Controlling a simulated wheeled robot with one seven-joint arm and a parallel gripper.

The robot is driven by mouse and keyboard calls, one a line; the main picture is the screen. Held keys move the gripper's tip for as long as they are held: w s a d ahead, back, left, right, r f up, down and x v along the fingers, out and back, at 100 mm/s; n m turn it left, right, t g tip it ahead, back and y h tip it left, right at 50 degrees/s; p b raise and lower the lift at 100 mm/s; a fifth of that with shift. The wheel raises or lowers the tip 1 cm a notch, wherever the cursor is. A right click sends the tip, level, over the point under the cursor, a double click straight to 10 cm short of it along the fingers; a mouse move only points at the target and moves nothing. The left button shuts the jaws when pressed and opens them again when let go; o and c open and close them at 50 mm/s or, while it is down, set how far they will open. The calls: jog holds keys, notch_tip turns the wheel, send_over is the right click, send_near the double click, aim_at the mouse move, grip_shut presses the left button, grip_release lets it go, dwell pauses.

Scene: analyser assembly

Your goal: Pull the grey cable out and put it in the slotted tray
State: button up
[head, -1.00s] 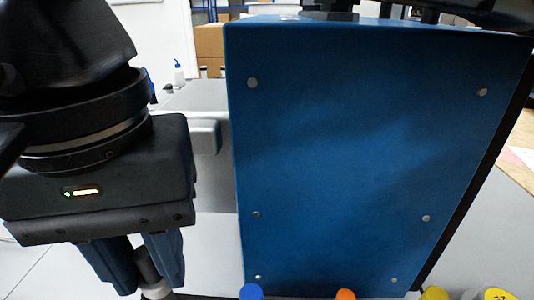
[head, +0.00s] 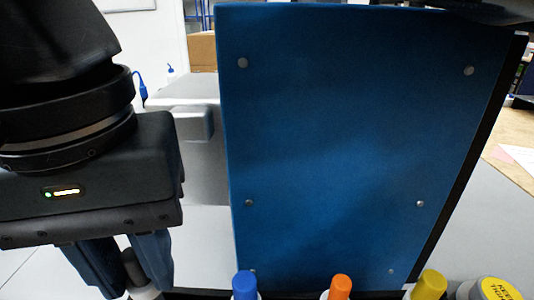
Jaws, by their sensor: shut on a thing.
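My gripper (head: 131,282) is at the left of the head view, pointing down, with its two blue fingers shut on a dark grey cylindrical piece. This piece, which looks like the end of the grey cable (head: 134,267), has a lighter grey part below it. The rest of the cable runs out of the bottom of the picture or is hidden. The slotted tray is not in view.
A large blue panel with screws (head: 340,150) stands just right of my gripper. Along the bottom edge are a blue-capped bottle (head: 245,286), an orange-capped one (head: 341,287), a yellow-capped one (head: 430,285) and a yellow-lidded jar (head: 497,290). A light grey machine (head: 200,165) stands behind.

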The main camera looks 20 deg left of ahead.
aim_at(145, 281)
jog(key=o, duration=1.1)
jog(key=f, duration=0.3)
jog(key=shift+d+f+g, duration=0.1)
jog(key=shift+d+g, duration=0.1)
jog(key=shift+g, duration=0.1)
jog(key=shift+d+r+p, duration=0.1)
jog(key=shift+r+p, duration=0.8)
jog(key=shift+r, duration=0.55)
jog(key=shift+w+a+r+p, duration=0.15)
jog(key=shift+a+r+p, duration=0.1)
jog(key=shift+r+p, duration=0.25)
jog(key=shift+w+a+r+p, duration=0.1)
jog(key=shift+w+r+p, duration=0.15)
jog(key=shift+r, duration=0.25)
jog(key=shift+w+r+p, duration=0.2)
jog(key=shift+w+r, duration=0.05)
jog(key=shift+r, duration=0.25)
jog(key=shift+s+r, duration=0.1)
jog(key=shift+r, duration=0.4)
jog(key=shift+s, duration=0.1)
jog(key=shift+r, duration=0.1)
